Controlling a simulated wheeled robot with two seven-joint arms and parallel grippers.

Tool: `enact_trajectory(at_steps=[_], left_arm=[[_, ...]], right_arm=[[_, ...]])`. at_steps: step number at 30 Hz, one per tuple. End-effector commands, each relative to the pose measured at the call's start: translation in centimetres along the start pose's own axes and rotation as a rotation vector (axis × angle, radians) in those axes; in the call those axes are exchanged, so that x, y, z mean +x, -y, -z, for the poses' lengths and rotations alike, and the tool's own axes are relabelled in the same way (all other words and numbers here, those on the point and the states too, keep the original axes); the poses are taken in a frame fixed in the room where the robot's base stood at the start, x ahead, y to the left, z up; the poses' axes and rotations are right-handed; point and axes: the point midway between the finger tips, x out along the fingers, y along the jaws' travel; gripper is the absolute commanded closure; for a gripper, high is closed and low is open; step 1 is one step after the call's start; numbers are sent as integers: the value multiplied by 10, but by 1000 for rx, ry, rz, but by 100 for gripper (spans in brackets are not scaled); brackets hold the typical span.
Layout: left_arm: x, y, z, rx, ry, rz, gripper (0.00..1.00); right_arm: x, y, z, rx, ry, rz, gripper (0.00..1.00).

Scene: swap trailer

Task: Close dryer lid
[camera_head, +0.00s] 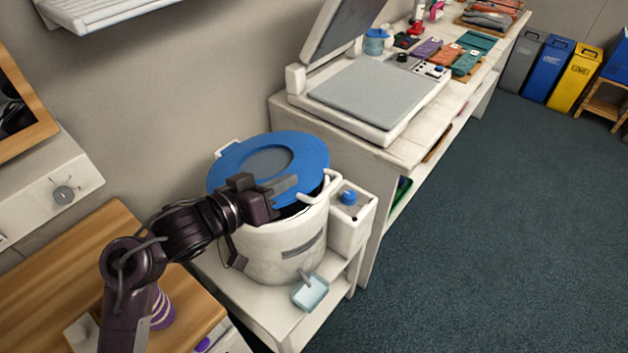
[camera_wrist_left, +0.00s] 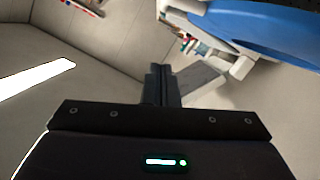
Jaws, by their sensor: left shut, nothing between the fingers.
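The dryer is a white round tub (camera_head: 275,245) with a blue lid (camera_head: 268,145) that has a grey centre. The lid sits tilted at the top of the tub, and a dark gap shows between its near edge and the rim. My left gripper (camera_head: 287,185) is shut and empty, in front of the lid's near right part. I cannot tell whether it touches the lid. In the left wrist view the shut fingers (camera_wrist_left: 161,84) point up, with the blue lid (camera_wrist_left: 265,25) at the upper right. My right gripper is not in view.
A white control box (camera_head: 350,215) with a blue knob is beside the tub. A light blue scoop (camera_head: 311,291) lies on the shelf in front. A heat press (camera_head: 375,95) with its top raised stands on the white counter behind. Open floor (camera_head: 480,230) lies to the right.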

Motion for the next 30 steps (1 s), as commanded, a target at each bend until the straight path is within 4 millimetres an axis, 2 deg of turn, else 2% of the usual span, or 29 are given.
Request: enact_trajectory(at_steps=[5, 10, 12, 18, 30], left_arm=[[41, -1, 2, -5, -1, -3, 100], [73, -1, -2, -4, 2, -1, 100], [74, 0, -17, -6, 3, 0, 100], [78, 0, -35, -2, 0, 1, 100], [79, 1, -39, 1, -1, 1, 100]], right_arm=[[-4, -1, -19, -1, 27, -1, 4], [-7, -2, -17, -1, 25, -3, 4], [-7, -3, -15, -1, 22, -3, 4], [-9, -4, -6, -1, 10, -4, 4], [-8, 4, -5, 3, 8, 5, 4]])
